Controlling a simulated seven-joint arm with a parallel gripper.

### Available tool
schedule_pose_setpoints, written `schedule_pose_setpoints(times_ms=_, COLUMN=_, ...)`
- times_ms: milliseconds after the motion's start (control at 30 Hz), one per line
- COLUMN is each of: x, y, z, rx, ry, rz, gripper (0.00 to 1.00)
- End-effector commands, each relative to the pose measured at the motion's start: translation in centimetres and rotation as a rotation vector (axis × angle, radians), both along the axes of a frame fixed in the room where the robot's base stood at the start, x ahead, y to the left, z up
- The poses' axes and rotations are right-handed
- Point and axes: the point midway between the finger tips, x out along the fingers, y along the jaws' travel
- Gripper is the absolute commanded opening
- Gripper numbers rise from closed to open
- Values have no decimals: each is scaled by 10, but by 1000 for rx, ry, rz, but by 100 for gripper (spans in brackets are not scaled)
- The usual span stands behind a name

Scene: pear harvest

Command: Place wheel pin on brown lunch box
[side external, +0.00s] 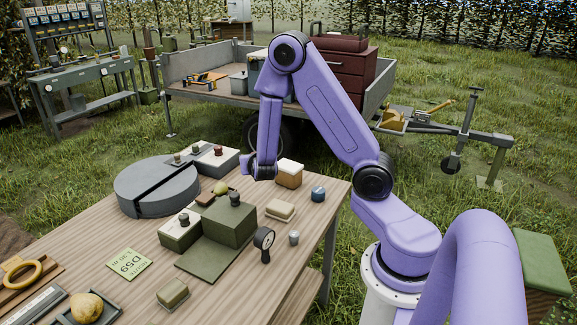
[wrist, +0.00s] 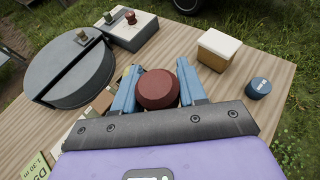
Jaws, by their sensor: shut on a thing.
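The brown lunch box (side external: 289,173), a small brown box with a cream top, stands near the far right edge of the table. It also shows in the wrist view (wrist: 217,49), ahead and right of the jaws. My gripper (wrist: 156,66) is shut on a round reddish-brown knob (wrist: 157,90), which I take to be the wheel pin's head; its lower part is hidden. In the side view my gripper (side external: 259,174) is above the table, just left of the lunch box and apart from it. The held pin is not clear there.
A dark blue round item (side external: 318,194) sits right of the lunch box, and a cream-topped block (side external: 280,210) in front. A grey split disc (side external: 150,190) and a grey box (side external: 228,162) with knobs stand left. A green box (side external: 230,222) stands mid-table. Bare wood surrounds the lunch box.

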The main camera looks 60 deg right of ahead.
Motion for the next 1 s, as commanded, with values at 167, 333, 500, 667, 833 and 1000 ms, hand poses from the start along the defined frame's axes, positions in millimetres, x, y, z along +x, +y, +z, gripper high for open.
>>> schedule_pose_setpoints(times_ms=167, x=-27, y=-75, z=19, rx=1, ry=-7, rz=-200, gripper=9)
schedule_pose_setpoints(times_ms=333, x=-57, y=-127, z=32, rx=3, ry=-8, rz=-345, gripper=9)
schedule_pose_setpoints(times_ms=500, x=-78, y=-155, z=40, rx=4, ry=-7, rz=-426, gripper=9)
schedule_pose_setpoints(times_ms=667, x=-81, y=-167, z=40, rx=3, ry=-6, rz=-453, gripper=9)
schedule_pose_setpoints(times_ms=833, x=-61, y=-186, z=27, rx=4, ry=-6, rz=-455, gripper=9)
schedule_pose_setpoints(times_ms=1000, x=-37, y=-208, z=12, rx=2, ry=-6, rz=-454, gripper=9)
